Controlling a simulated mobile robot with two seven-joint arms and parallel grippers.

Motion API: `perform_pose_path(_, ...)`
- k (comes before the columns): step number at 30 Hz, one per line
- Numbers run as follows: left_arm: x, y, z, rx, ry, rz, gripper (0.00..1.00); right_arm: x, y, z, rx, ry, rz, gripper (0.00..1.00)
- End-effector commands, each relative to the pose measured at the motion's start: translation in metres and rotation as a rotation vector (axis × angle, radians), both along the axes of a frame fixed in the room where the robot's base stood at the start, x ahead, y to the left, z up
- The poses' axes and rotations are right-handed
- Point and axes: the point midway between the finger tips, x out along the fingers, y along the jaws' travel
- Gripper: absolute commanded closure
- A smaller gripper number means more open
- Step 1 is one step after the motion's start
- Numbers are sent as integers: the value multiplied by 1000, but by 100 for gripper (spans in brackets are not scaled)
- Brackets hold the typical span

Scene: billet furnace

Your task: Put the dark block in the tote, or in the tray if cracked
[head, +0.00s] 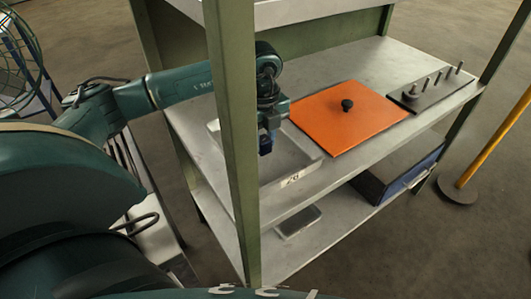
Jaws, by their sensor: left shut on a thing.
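My left gripper (266,147) points down over a pale grey open container (308,160) with a white label on the upper shelf. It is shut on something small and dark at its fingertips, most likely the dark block. The hold is too small and shaded to show the block's shape or any crack. A green post hides part of the forearm and of the container. A blue bin (415,176), perhaps the tote, sits on the lower shelf at the right. My right gripper is not in view.
An orange plate (325,125) with a black knob lies right of the gripper. A dark pegged board (432,96) is further right. The green post (236,130) stands close in front of my arm. A small grey tray (298,222) lies on the lower shelf. A yellow pole (497,135) stands right.

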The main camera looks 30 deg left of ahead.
Motion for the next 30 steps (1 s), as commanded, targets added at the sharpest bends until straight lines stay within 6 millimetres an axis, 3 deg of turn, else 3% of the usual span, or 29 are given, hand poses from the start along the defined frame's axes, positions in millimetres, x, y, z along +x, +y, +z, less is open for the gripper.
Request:
perform_pose_path(12, 0, -1, -53, -1, -1, -3, 100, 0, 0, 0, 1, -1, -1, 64)
perform_pose_path(25, 1, -1, -60, -1, -3, -4, 100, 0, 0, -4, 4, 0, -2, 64)
perform_pose_path(26, 0, -1, -60, -1, -2, -4, 69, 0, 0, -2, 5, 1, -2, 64)
perform_pose_path(30, 0, -1, -59, 0, -1, -4, 57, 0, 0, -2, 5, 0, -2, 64)
